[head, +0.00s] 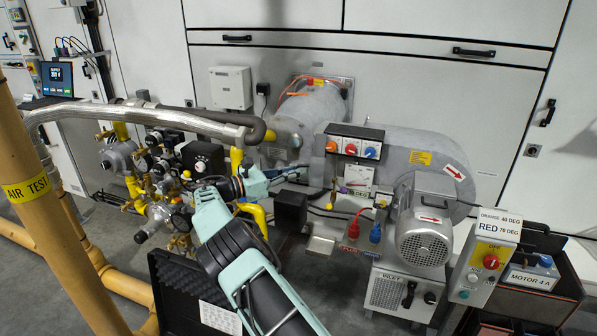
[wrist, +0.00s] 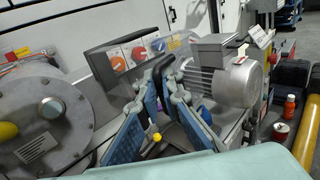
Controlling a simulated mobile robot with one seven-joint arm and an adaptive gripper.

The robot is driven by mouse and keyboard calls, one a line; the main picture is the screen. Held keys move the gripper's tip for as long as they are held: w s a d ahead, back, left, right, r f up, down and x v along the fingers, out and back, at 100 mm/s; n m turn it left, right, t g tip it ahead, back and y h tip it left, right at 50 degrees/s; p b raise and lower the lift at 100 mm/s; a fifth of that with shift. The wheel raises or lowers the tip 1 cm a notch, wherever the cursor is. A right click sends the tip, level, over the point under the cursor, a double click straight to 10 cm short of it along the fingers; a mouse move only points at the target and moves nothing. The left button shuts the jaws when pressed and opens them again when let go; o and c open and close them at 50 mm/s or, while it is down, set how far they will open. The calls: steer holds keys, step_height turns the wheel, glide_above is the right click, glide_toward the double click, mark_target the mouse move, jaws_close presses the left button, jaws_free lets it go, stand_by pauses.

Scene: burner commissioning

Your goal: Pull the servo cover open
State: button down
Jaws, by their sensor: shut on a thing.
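My gripper (wrist: 160,68) reaches in toward the burner, its black fingertips drawn together in the wrist view. In the head view the gripper (head: 300,171) is at the burner's front, left of the row of coloured switches. The servo cover (wrist: 120,92) appears as a clear, see-through panel beside and behind the fingers. The fingertips are closed at its edge; the fingers hide the exact grip. A yellow knob (wrist: 157,137) shows between the fingers, low down. How far the cover stands open cannot be told.
The switch box (head: 351,145) sits above, with the grey motor (head: 424,240) to the right. Brass valves and pipes (head: 160,185) crowd the left. A silver pipe (head: 140,114) crosses above my arm. A black case (head: 175,270) lies open on the floor.

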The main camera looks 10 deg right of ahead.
steer(key=c, duration=2.4)
jaws_free()
steer(key=shift+a, duration=0.1)
steer(key=v, duration=1.2)
steer(key=shift+s, duration=0.1)
steer(key=w+d+n+t+y+p, duration=0.1)
steer(key=d+t+p, duration=0.1)
steer(key=d+p, duration=0.1)
steer(key=w+d+n+t+y+p, duration=0.1)
steer(key=w+d+p, duration=0.1)
steer(key=d+p, duration=0.1)
steer(key=w+d+n+t+y+p, duration=0.1)
steer(key=d+n+t+p, duration=0.1)
steer(key=d, duration=0.3)
steer(key=shift+w+d+f+t+p, duration=0.2)
steer(key=shift+d+f+t+p, duration=0.1)
steer(key=shift+p, duration=0.3)
